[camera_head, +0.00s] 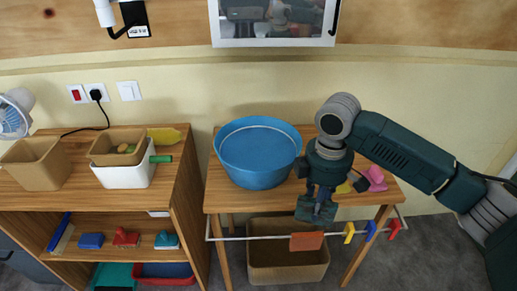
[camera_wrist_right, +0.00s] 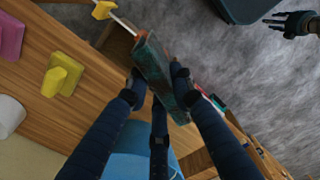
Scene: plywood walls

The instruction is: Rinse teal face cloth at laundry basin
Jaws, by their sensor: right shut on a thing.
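The teal face cloth (camera_head: 316,211) is in my right gripper (camera_head: 318,190), beside the right side of the basin and in front of the table's front edge. In the right wrist view the cloth (camera_wrist_right: 161,72) hangs folded between the fingertips (camera_wrist_right: 158,88), which are shut on it. The blue laundry basin (camera_head: 258,150) stands on the wooden table with a lighter blue surface inside. Its blue side shows at the bottom of the right wrist view (camera_wrist_right: 140,166). A dark gripper, apparently my left one (camera_wrist_right: 290,22), shows small at the top right of that view. Its jaw state is unclear.
A rail (camera_head: 262,237) along the table front bears a rust cloth (camera_head: 306,241) and yellow, blue and red clips. A brown bin (camera_head: 286,270) stands below. Pink (camera_head: 375,178) and yellow items lie right of the basin. A shelf unit (camera_head: 181,200) stands left.

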